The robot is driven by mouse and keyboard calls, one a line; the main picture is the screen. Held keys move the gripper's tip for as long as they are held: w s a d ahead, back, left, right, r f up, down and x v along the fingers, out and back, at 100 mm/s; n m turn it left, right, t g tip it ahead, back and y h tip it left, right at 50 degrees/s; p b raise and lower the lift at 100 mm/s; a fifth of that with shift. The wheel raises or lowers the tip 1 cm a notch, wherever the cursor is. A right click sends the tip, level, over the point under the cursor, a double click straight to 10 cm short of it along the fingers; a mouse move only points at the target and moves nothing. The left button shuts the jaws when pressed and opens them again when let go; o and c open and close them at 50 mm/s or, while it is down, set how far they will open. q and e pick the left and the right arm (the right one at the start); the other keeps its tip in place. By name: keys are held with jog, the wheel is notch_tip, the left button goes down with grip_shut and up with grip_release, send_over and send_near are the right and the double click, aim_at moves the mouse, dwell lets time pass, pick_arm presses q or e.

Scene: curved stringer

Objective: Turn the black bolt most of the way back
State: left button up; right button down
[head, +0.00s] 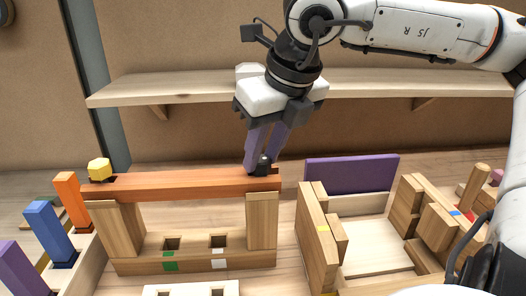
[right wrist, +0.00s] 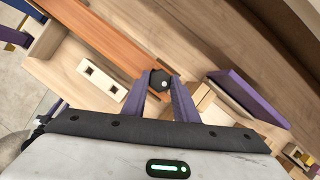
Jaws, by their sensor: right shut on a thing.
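The black bolt (head: 262,166) stands at the right end of the orange-brown stringer (head: 185,184), which lies across two wooden posts. My right gripper (head: 261,160) comes down from above, and its purple fingers are shut on the bolt's head. In the right wrist view the bolt (right wrist: 159,80) sits between the fingertips (right wrist: 160,84), above the stringer's end. A yellow bolt (head: 99,169) stands at the stringer's left end. The bolt's shaft is hidden. My left gripper is not in view.
A wooden shelf (head: 180,86) runs along the back wall behind my right arm. To the right stand a purple panel (head: 350,174) and a wooden fixture (head: 318,240). Orange and blue blocks (head: 50,228) stand at the left. A white piece with holes (head: 190,289) lies in front.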

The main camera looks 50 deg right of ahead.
jog(key=n, duration=0.1)
jog(key=n+y+p, duration=0.1)
jog(key=n, duration=0.1)
jog(key=shift+d+r, duration=0.15)
jog(key=shift+r, duration=0.1)
jog(key=n+y+p, duration=0.1)
jog(key=n, duration=0.1)
jog(key=n+p, duration=0.1)
jog(key=n, duration=0.1)
jog(key=shift+w+d+r+g+y, duration=0.1)
jog(key=shift+d+g+y, duration=0.05)
jog(key=shift+g+y, duration=0.2)
jog(key=shift+n, duration=0.5)
jog(key=shift+d+r+n+y+p, duration=0.1)
jog(key=shift+r+n+y+p, duration=0.1)
jog(key=shift+n+y+p, duration=0.6)
jog(key=shift+w+f+n+g+p, duration=0.1)
jog(key=shift+f+n+g+p, duration=0.1)
jog(key=shift+n+g+p, duration=0.35)
jog(key=shift+d+n, duration=0.1)
jog(key=shift+n, duration=0.65)
jog(key=n+g+y, duration=0.1)
jog(key=n, duration=0.2)
jog(key=shift+w+n, duration=0.1)
jog(key=shift+n, duration=0.3)
